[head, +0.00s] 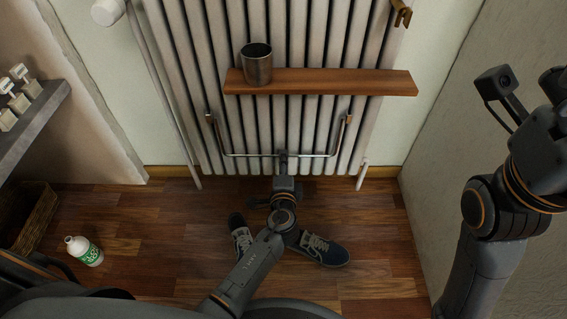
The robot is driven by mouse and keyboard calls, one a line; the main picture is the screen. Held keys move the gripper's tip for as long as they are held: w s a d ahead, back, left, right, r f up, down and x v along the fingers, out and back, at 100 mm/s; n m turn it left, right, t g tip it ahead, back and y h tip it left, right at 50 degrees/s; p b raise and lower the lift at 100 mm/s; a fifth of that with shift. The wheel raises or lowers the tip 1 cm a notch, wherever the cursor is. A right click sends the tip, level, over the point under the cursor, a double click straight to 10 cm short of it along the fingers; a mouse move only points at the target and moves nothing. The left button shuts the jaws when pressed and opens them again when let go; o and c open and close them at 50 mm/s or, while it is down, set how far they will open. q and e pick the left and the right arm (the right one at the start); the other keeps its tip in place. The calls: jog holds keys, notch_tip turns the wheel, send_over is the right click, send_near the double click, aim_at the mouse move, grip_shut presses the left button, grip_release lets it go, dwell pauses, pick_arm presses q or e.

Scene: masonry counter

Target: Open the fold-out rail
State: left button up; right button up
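The fold-out rail (245,155) is a thin U-shaped metal bar with brown end pieces, mounted low on the front of a pale ribbed radiator (190,60). Its crossbar lies lower in the picture than its two ends; I cannot tell its exact angle. My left gripper (282,156) is at the middle of the crossbar, its narrow fingers together around the bar. The fingertips are small and partly merge with the dark gaps behind. My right arm stands at the right edge, away from the rail; its fingers cannot be made out clearly near the dark wrist parts (552,85).
A wooden shelf (340,81) with a metal cup (257,65) sits above the rail. Dark shoes (322,249) lie on the floor below my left wrist. A white-green bottle (84,250) and a wicker basket (32,218) are at the left. A wall is close at the right.

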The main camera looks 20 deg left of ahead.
pick_arm(q)
jog(key=shift+w+a+f, duration=0.1)
jog(key=shift+w+a, duration=0.05)
jog(key=shift+w, duration=0.45)
grip_shut()
